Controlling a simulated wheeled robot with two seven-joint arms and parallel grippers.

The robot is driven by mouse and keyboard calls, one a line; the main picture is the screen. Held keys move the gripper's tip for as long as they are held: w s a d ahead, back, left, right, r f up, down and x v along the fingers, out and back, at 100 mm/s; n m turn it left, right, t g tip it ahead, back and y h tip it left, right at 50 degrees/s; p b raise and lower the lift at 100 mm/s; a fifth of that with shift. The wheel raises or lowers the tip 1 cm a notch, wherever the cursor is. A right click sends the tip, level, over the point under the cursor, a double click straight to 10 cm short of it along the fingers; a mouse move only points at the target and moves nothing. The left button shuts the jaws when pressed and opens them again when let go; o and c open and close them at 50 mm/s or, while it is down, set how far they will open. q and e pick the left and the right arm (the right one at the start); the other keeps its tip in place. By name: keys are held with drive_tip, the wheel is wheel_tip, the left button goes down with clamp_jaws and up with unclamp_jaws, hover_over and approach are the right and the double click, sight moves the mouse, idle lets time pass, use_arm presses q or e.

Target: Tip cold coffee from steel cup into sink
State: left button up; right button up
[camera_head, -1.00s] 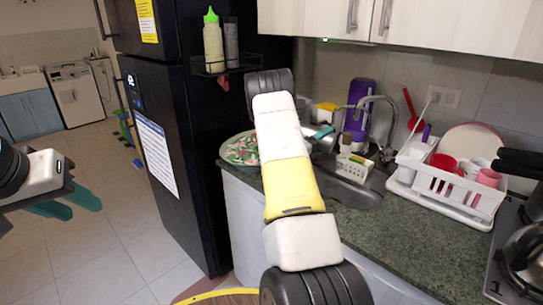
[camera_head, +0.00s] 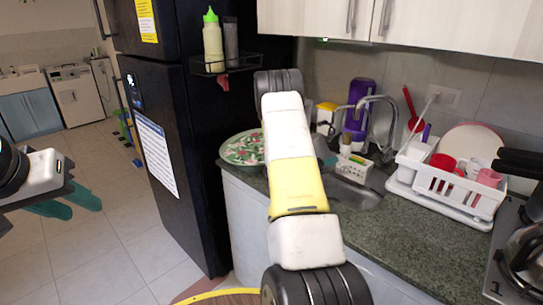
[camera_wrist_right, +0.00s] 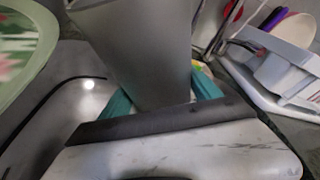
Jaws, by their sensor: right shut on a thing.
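The grey steel cup (camera_wrist_right: 140,45) fills the upper middle of the right wrist view, between the teal fingers of my right gripper (camera_wrist_right: 160,100), which is shut on it. In the head view the cup (camera_head: 322,147) shows only in part beside my right forearm, tilted, near the sink's left end. The steel sink (camera_head: 355,195) is set in the counter, partly hidden by my arm. The cup's inside and any coffee are not visible. My left gripper (camera_head: 84,212) is open and empty at the far left, over the floor.
A patterned green plate (camera_head: 240,150) lies left of the sink. The faucet (camera_head: 372,100) and a white caddy (camera_head: 352,168) stand behind the sink. A white dish rack (camera_head: 455,190) stands to the right. The dark fridge (camera_head: 165,90) borders the counter's left.

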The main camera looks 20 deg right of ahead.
drive_tip(key=shift+s+d+f+m+y, duration=0.2)
drive_tip(key=shift+f+m+y, duration=0.1)
drive_tip(key=shift+f+m, duration=0.1)
drive_tip(key=shift+d+r+m+y, duration=0.1)
drive_tip(key=shift+r+m+y, duration=0.2)
drive_tip(key=shift+m, duration=0.1)
drive_tip(key=shift+s+f+m+t+y, duration=0.1)
drive_tip(key=shift+f+m+t+y, duration=0.25)
drive_tip(key=shift+f+m, duration=0.3)
drive_tip(key=shift+f+m+t+y, duration=0.35)
drive_tip(key=shift+f+m+y, duration=0.1)
drive_tip(key=shift+m, duration=0.3)
drive_tip(key=shift+r, duration=2.5)
